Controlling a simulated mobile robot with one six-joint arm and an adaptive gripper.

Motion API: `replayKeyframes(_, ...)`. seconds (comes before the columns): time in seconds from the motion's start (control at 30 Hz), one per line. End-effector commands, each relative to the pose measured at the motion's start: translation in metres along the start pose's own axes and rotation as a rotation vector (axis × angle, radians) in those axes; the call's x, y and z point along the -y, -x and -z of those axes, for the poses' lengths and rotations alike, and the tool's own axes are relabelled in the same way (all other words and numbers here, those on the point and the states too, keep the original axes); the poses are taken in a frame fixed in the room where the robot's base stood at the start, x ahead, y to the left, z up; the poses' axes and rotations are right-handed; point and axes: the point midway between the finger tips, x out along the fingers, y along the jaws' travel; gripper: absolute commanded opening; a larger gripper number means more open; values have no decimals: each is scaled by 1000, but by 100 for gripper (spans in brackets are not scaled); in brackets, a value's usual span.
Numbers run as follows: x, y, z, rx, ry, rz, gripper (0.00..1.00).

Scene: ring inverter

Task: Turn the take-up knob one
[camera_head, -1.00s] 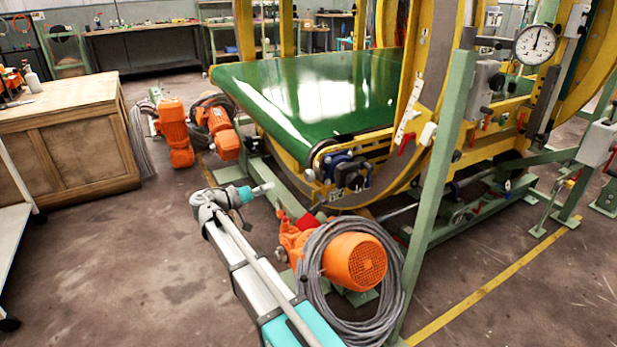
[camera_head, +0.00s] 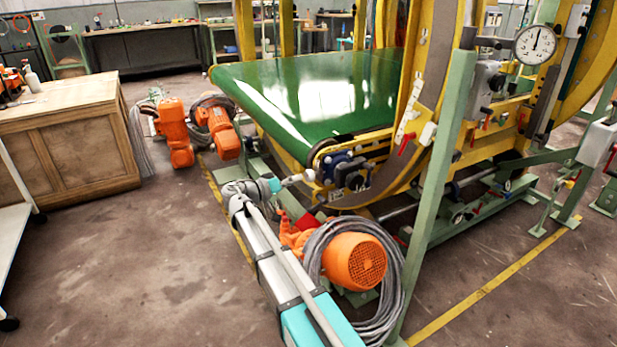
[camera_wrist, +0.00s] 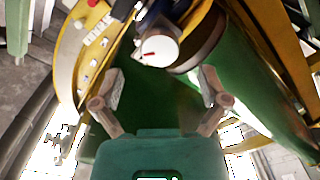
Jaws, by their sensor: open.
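In the wrist view, a pale round knob (camera_wrist: 157,51) with a red mark on its face is above the middle, beyond the fingertips. My gripper (camera_wrist: 161,86) is open, its two fingers spread with nothing between them. The knob lies ahead of the gap, apart from the fingers. In the head view, my gripper (camera_head: 294,179) is at the near corner of the green belt (camera_head: 310,95), beside the blue and black bearing unit (camera_head: 345,170). The knob is too small to tell clearly there.
A green post (camera_head: 440,200) rises to the right. Yellow frame rings surround the belt. A wooden cabinet (camera_head: 70,150) is at the left, with open floor between.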

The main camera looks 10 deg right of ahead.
Motion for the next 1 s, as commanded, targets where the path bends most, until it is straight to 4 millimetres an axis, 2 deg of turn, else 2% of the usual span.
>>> replayKeyframes(0.1, 0, -18, 0, 1, 0, -1, 94)
replayKeyframes(0.33, 0, -42, 0, 0, 0, -1, 94)
replayKeyframes(0.5, 0, -49, 0, -1, 0, 1, 94)
replayKeyframes(0.8, 0, -50, 0, -1, 0, 1, 94)
replayKeyframes(0.87, 0, -50, 0, -1, 0, 1, 84)
replayKeyframes(1.0, 0, -50, 0, -1, 0, 1, 58)
